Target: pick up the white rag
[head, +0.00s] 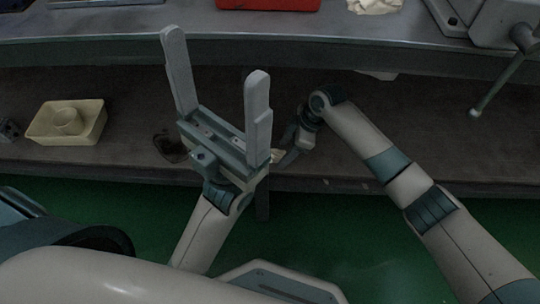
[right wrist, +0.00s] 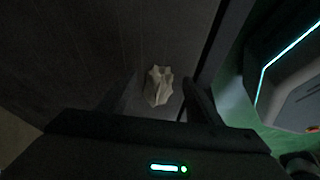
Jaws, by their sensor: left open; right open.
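A crumpled off-white rag (right wrist: 158,86) lies on the dark lower shelf in the right wrist view. My right gripper (right wrist: 160,79) is open, its two fingers on either side of the rag in that view; I cannot tell whether they touch it. In the head view my right gripper (head: 288,157) is small and low over the shelf, and a pale scrap of the rag (head: 277,156) shows beside it, mostly hidden behind my left gripper. My left gripper (head: 215,55) is open and empty, raised, fingers pointing up and away.
Another crumpled cream cloth (head: 375,5) lies on the upper worktop (head: 330,27), beside a red box (head: 268,4). A cream tray (head: 68,122) sits at the left of the lower shelf (head: 120,160). A grey machine with a lever (head: 497,82) stands at the right.

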